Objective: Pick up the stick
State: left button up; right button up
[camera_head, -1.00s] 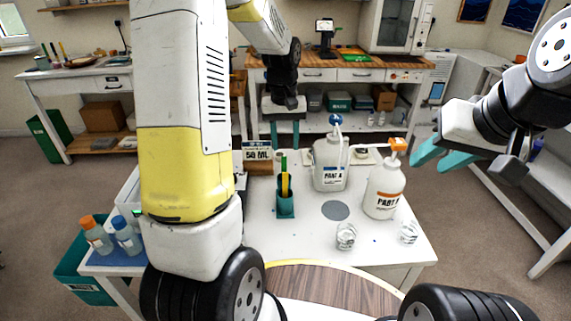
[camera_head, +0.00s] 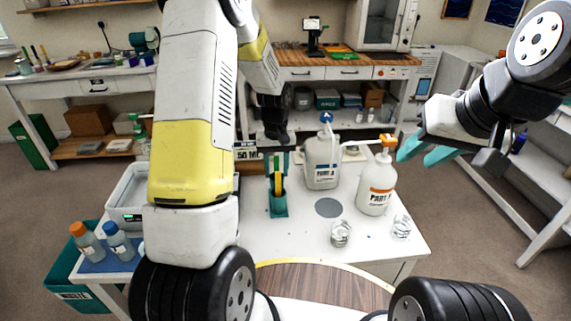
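The sticks, one yellow (camera_head: 278,184) and a dark green one beside it, stand upright in a teal holder (camera_head: 278,206) on the white table. My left gripper (camera_head: 278,159) points down over the holder, its teal fingers apart on either side of the stick tops. It looks open; I cannot tell whether a finger touches a stick. My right gripper (camera_head: 424,152) hangs in the air at the right, open and empty, near the bottle with the orange pump.
The Part A jug (camera_head: 322,166) and Part B bottle (camera_head: 375,190) stand right of the holder. Clear cups (camera_head: 341,234) and a grey disc (camera_head: 328,208) are in front. A 50 ML sign (camera_head: 246,154) stands behind left. Two capped bottles (camera_head: 118,240) and a white bin (camera_head: 127,196) are left.

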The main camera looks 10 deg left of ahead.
pick_arm(q)
grip_shut()
jog(key=shift+r, duration=0.1)
